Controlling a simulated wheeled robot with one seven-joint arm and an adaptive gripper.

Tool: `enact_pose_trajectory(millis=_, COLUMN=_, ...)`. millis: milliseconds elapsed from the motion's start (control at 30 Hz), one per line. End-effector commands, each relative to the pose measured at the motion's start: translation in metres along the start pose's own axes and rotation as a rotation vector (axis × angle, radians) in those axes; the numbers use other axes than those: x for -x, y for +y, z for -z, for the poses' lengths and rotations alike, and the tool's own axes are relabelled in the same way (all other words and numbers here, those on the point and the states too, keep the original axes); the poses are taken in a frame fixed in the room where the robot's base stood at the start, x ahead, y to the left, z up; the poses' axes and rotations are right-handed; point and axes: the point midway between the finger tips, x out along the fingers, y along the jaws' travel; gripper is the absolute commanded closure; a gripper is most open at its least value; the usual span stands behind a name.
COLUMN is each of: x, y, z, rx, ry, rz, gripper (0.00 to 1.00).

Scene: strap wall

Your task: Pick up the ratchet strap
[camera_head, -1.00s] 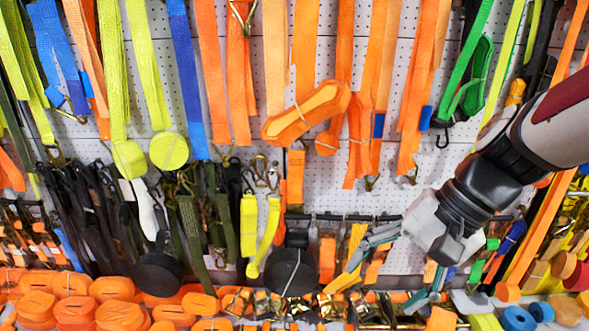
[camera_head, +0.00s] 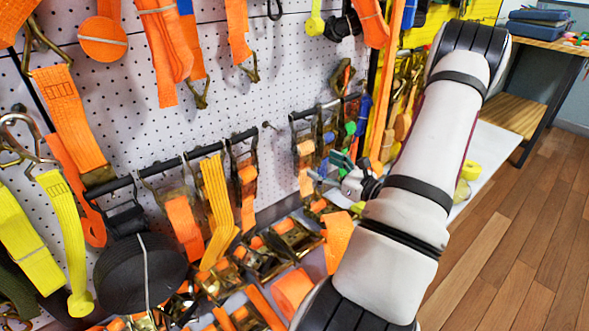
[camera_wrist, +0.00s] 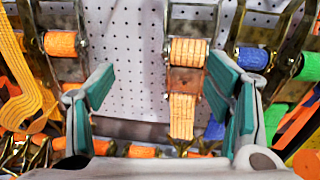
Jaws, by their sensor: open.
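In the wrist view an orange ratchet strap (camera_wrist: 187,100) with a metal frame hangs in front of the white pegboard, between the fingers in the picture and nearer the right one. My gripper (camera_wrist: 158,92) is open with teal pads on both fingers, and nothing is held. In the head view my gripper (camera_head: 328,172) is beside the hanging ratchets on the right part of the bar. One orange ratchet strap (camera_head: 305,155) there is just left of the fingers. Whether a finger touches it cannot be told.
A ratchet with blue webbing (camera_wrist: 252,58) hangs right of my right finger, and another orange ratchet (camera_wrist: 60,44) hangs at left. A lower shelf (camera_head: 318,262) holds several ratchets. A wooden table (camera_head: 548,35) stands at the far right; the floor (camera_head: 490,250) there is clear.

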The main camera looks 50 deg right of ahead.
Motion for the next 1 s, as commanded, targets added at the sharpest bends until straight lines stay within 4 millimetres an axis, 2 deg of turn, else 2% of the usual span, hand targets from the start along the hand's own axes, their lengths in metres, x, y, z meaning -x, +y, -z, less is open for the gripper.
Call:
enact_pose_trajectory(millis=33, x=0.008, y=-0.010, z=0.015, rx=-0.020, ry=-0.003, rz=0.044, gripper=0.28)
enact_pose_trajectory(millis=100, x=0.013, y=-0.019, z=0.024, rx=-0.036, ry=-0.008, rz=0.084, gripper=0.28)
enact_pose_trajectory(millis=200, x=0.010, y=-0.025, z=0.028, rx=-0.043, ry=-0.011, rz=0.105, gripper=0.28)
enact_pose_trajectory(millis=600, x=-0.057, y=-0.032, z=0.027, rx=-0.041, ry=-0.010, rz=0.104, gripper=0.28)
enact_pose_trajectory(millis=867, x=-0.075, y=-0.034, z=0.027, rx=-0.042, ry=-0.009, rz=0.104, gripper=0.28)
enact_pose_trajectory(millis=1000, x=-0.094, y=-0.036, z=0.029, rx=-0.041, ry=-0.010, rz=0.102, gripper=0.28)
